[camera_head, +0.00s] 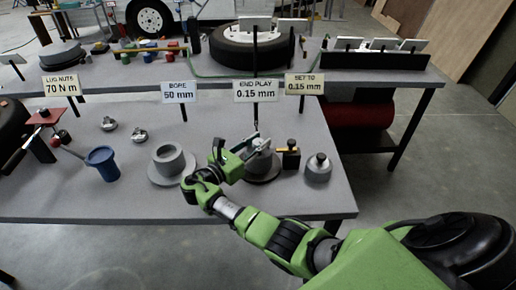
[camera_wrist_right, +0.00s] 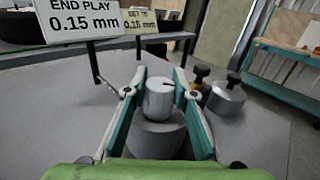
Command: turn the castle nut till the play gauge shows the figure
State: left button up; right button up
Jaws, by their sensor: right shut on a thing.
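My right gripper (camera_head: 252,147) comes in from the lower right over the front bench. In the right wrist view its two fingers (camera_wrist_right: 160,82) are closed on either side of a silver cylindrical nut (camera_wrist_right: 159,100) with a dark slot or mark near its top. The nut sits on top of a wider grey hub (camera_wrist_right: 156,140), which also shows in the head view (camera_head: 263,170); the gripper partly hides both. The end play sign (camera_head: 255,90) reads 0.15 mm. The "set to" sign (camera_head: 304,84) beside it also reads 0.15 mm. My left gripper is out of view.
Right of the hub stand a small black block with a yellow piece (camera_head: 289,157) and a grey knobbed weight (camera_head: 318,168). Left are a grey flanged ring (camera_head: 171,162) and a blue cup (camera_head: 102,161). The bench's front strip (camera_head: 120,205) is clear.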

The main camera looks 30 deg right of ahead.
jog(key=shift+m+g+b, duration=0.4)
jog(key=shift+g, duration=0.2)
jog(key=shift+r, duration=0.1)
jog(key=o, duration=1.1)
jog(key=shift+d, duration=0.1)
jog(key=a, duration=0.4)
jog(key=s+a, duration=0.1)
jog(key=a, duration=0.3)
jog(key=s+a, duration=0.1)
jog(key=a, duration=0.3)
